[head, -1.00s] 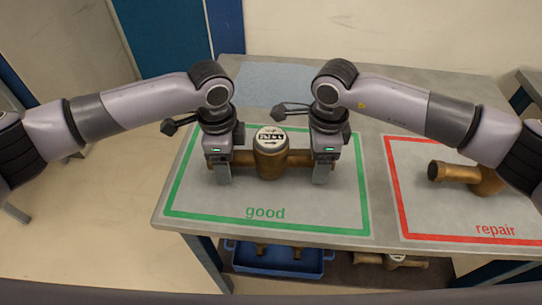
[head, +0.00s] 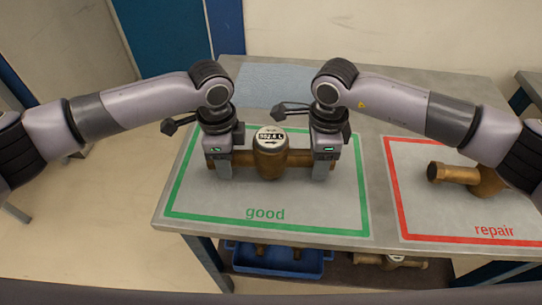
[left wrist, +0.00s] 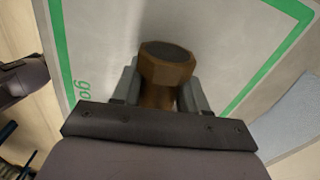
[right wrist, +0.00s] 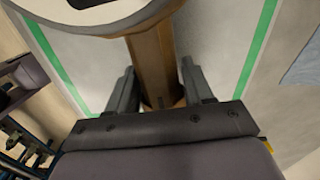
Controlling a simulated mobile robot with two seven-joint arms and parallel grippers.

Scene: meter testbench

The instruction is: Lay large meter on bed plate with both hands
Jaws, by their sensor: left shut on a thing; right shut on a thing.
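The large meter (head: 270,158) is a brass pipe body with a round white-faced register on top. It lies level, left to right, over the grey area with the green border marked "good" (head: 265,213). I cannot tell whether it touches the surface. My left gripper (head: 223,172) is shut on the meter's left pipe end; the brass end shows between its fingers in the left wrist view (left wrist: 160,75). My right gripper (head: 322,172) is shut on its right pipe, beside the register, as the right wrist view shows (right wrist: 155,65). I cannot identify a separate bed plate.
A red-bordered area marked "repair" (head: 425,225) lies to the right with another brass meter (head: 460,175) on it. A blue-grey mat (head: 268,84) lies at the back of the table. Below are a blue bin (head: 275,262) and another brass meter (head: 392,261).

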